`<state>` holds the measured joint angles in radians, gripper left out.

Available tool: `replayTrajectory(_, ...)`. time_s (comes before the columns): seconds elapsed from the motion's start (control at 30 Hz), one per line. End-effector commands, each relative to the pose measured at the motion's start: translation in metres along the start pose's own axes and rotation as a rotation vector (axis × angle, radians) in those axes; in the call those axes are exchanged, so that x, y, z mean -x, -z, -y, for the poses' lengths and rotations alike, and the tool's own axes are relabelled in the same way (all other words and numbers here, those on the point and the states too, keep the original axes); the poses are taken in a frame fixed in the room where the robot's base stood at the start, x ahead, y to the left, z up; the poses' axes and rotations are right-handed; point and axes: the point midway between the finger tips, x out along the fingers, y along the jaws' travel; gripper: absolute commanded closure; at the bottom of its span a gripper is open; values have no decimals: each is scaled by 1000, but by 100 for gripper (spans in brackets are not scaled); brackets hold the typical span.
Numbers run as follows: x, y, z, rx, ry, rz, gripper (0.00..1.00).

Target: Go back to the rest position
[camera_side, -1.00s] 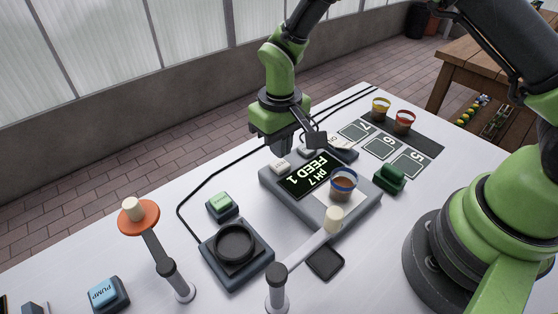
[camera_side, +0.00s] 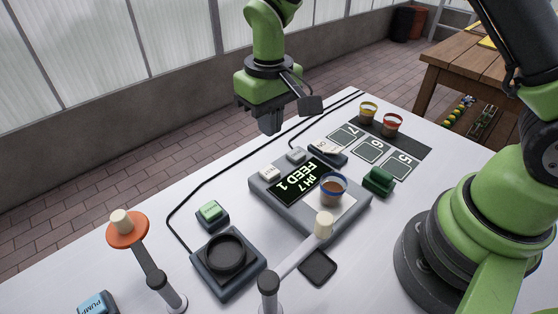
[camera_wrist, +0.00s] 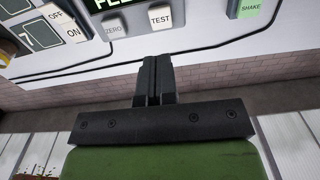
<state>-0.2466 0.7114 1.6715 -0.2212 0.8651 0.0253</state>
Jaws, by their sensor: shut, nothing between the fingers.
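My gripper (camera_side: 270,122) hangs in the air above the far edge of the white table (camera_side: 150,215), behind the grey meter (camera_side: 265,188). Its fingers point down, closed together with nothing between them; they also show shut in the wrist view (camera_wrist: 154,82). The meter's screen reads "pH 7 FEED 1". A blue-rimmed cup (camera_side: 333,187) with brown contents stands on the meter's light plate. The TEST button (camera_wrist: 160,16) and ZERO button (camera_wrist: 113,28) show in the wrist view, apart from my fingers.
A yellow-rimmed cup (camera_side: 368,111) and a red-rimmed cup (camera_side: 392,123) stand by the numbered squares. A green SHAKE button (camera_side: 210,211), a dark round holder (camera_side: 226,252), a green block (camera_side: 379,180) and two posted arms stand on the table. Cables run along the far side.

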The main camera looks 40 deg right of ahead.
Motion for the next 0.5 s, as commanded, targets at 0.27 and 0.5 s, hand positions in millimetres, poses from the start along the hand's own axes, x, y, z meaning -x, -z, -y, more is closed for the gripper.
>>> replayTrajectory(0.27, 94, -31, -23, -107, 82, -159, 100)
replayTrajectory(0.5, 157, -90, -44, -208, 164, -322, 100)
